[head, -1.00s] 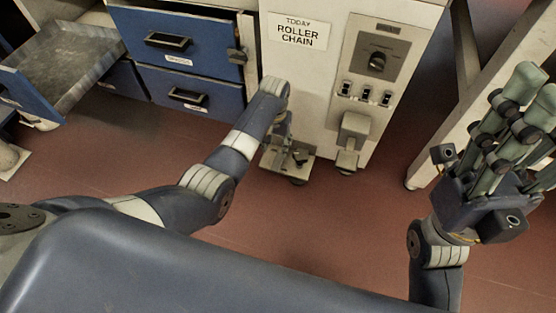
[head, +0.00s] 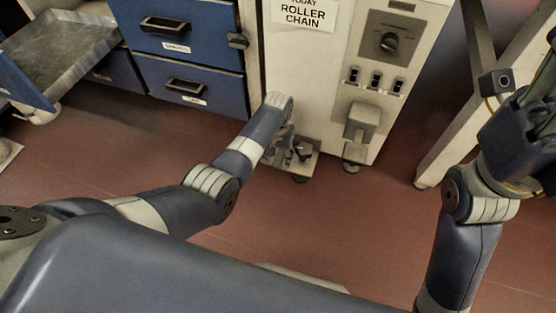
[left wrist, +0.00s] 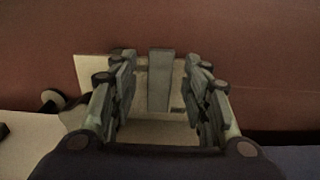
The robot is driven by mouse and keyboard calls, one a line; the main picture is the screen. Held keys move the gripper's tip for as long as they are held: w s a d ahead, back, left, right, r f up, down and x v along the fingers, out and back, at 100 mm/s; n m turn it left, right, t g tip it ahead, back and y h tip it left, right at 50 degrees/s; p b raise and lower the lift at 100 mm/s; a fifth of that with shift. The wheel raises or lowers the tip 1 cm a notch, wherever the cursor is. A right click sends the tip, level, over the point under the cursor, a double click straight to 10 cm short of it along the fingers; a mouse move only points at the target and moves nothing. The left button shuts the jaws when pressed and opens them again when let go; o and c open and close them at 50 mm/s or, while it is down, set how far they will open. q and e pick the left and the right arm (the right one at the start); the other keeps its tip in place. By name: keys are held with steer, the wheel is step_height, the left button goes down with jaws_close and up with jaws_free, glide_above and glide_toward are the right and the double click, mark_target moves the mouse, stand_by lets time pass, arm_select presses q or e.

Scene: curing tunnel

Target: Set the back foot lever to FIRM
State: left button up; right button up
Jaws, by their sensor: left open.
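The cream cabinet (head: 330,75) has a small foot bracket (head: 308,163) at its lower left, with a dark, knob-like part (head: 303,149) on it. I cannot tell whether this part is the back foot lever or how it is set. My left gripper (head: 284,148) is beside this bracket, mostly hidden by my left arm. In the left wrist view its fingers (left wrist: 158,95) are spread, with a cream surface (left wrist: 150,133) behind them. I see nothing gripped. My right gripper (head: 535,115) is raised at the right edge, partly cut off.
A grey box-like fitting (head: 361,121) juts from the cabinet front, with a foot (head: 353,161) below. Above are a dial (head: 390,42) and several switches (head: 376,80). Blue drawers (head: 195,82) stand left and a pale leg (head: 470,125) right. The red floor (head: 330,235) is largely clear.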

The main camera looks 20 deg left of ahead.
arm_select(q)
steer(key=shift+f, duration=0.35)
jaws_close()
